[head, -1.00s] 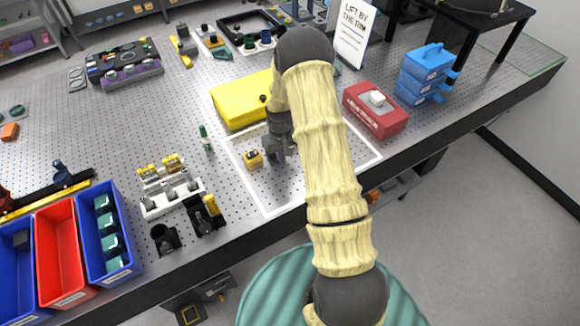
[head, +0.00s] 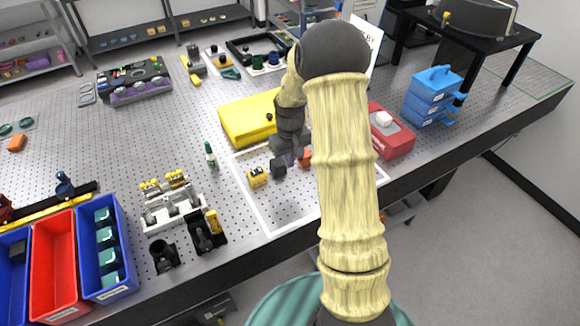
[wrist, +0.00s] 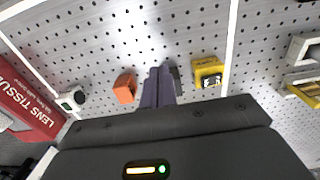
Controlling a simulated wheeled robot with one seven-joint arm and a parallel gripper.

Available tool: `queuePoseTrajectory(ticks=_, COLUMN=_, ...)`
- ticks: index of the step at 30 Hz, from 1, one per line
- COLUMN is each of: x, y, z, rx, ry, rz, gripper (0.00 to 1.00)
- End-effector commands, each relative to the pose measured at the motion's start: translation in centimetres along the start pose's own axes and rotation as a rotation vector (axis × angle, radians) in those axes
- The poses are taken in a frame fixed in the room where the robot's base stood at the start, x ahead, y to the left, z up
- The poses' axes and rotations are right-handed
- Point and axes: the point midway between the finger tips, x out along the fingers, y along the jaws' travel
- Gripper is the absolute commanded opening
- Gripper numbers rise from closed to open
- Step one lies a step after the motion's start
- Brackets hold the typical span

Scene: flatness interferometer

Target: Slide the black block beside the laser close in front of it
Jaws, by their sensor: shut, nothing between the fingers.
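A small dark block (head: 278,170) stands on the table inside a white outlined area. It sits between a small yellow block with a dark marking (head: 256,177) and an orange block (head: 304,160). I cannot tell for certain which thing is the laser. My gripper (head: 289,158) is shut and empty, low beside the dark block. In the wrist view the shut fingers (wrist: 158,88) hide most of the dark block (wrist: 177,80), which shows at their right edge. Contact cannot be told. The yellow block (wrist: 207,72) is farther right, the orange block (wrist: 125,88) left.
A large yellow box (head: 248,118) stands behind the outlined area, and a red lens tissue box (head: 392,135) to its right. A green-capped bottle (head: 210,153) and a white fixture (head: 173,203) stand left. The front of the outlined area (head: 285,205) is clear.

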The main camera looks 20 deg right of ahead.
Motion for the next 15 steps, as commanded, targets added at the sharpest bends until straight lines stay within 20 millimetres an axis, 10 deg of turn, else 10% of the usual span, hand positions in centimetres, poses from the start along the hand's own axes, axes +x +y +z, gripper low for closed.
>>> queuePoseTrajectory(ticks=15, x=-2.5, y=-1.9, z=1.9, rx=0.010, ry=0.031, rz=0.012, gripper=0.00)
